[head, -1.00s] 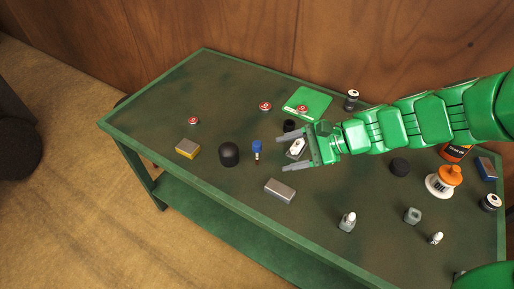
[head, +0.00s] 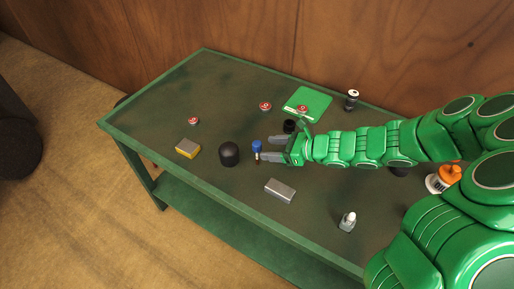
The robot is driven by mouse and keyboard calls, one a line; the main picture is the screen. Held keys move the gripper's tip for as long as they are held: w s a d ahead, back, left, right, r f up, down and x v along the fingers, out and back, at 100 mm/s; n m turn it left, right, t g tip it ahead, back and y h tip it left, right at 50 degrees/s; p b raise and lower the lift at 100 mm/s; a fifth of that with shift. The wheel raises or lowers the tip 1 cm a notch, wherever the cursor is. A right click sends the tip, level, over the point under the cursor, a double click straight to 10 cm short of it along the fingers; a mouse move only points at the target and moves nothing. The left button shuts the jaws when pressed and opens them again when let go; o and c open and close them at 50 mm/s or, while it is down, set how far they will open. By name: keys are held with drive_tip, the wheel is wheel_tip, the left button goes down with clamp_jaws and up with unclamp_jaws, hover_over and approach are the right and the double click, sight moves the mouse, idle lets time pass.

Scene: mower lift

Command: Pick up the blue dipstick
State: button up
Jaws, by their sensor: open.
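The blue dipstick (head: 257,147) stands upright on the green table, with a blue cap on top and a thin darker lower part. My gripper (head: 268,149) is open, its two grey fingers pointing left toward the dipstick. The near fingertip is close beside the dipstick's lower part in the picture. I cannot tell whether it touches it. The dipstick is not gripped.
A black domed cylinder (head: 229,154) stands just left of the dipstick. A grey metal block (head: 280,190) lies in front, and a grey-yellow block (head: 187,148) lies farther left. A small black cylinder (head: 289,126) and a green mat (head: 311,101) are behind the gripper.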

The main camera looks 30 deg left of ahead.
sight(257, 154)
drive_tip(key=shift+x, duration=3.9)
drive_tip(key=shift+d, duration=0.1)
drive_tip(key=c, duration=1)
drive_tip(key=shift+c, duration=0.2)
